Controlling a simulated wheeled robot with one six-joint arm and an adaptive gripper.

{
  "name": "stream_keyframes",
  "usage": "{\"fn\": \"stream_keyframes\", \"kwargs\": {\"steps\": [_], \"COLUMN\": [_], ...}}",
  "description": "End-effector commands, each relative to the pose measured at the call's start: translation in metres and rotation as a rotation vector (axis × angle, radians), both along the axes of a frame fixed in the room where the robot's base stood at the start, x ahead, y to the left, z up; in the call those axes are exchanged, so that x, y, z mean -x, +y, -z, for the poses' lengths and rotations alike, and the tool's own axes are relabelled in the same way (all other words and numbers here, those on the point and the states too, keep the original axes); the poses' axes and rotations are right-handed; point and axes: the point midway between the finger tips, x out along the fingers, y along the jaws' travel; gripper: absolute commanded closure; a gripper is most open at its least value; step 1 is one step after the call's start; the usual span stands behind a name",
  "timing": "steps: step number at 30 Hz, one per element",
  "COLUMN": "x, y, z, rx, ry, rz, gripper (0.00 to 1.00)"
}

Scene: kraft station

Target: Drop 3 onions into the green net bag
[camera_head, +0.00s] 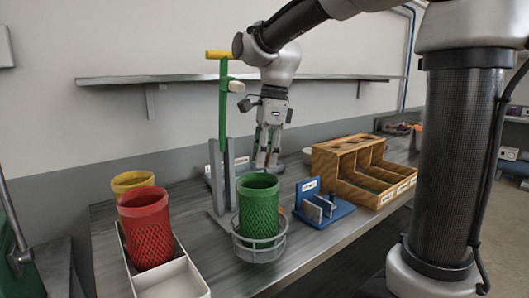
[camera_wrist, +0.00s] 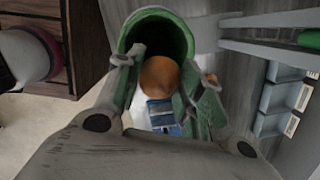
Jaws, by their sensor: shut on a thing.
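The green net bag (camera_head: 258,206) stands upright and open-topped in a round wire holder on the bench. Its dark open mouth and green rim (camera_wrist: 134,28) also show in the wrist view. My gripper (camera_head: 268,160) points down, above and behind the bag's rim in the head view. In the wrist view my gripper (camera_wrist: 165,78) is shut on an orange-brown onion (camera_wrist: 158,75), which appears beside the bag's mouth and overlaps its edge. I cannot tell how high the onion is above the rim. The inside of the bag is too dark to read.
Red (camera_head: 148,226) and yellow (camera_head: 132,181) net bags stand at the left by a white tray (camera_head: 176,283). A green post with a yellow handle (camera_head: 219,54) rises left of my gripper. A blue stand (camera_head: 318,207) and wooden bin box (camera_head: 352,168) are right.

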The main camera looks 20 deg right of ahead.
Motion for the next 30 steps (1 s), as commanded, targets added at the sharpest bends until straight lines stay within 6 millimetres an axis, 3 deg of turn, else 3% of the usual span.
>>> {"fn": "stream_keyframes", "kwargs": {"steps": [1, 2, 5, 17, 20, 30], "x": [0.0, 0.0, 0.0, 0.0, 0.0, 0.001], "y": [0.0, 0.0, 0.0, -0.001, -0.003, -0.014], "z": [0.0, 0.0, 0.0, -0.005, -0.019, -0.091], "rx": [0.0, 0.0, 0.0, -0.001, -0.002, -0.001], "ry": [0.0, 0.0, 0.0, -0.001, -0.003, -0.003], "rz": [0.0, 0.0, 0.0, 0.0, 0.0, 0.0], "gripper": [0.83, 0.57, 0.39, 0.37, 0.37, 0.37]}}
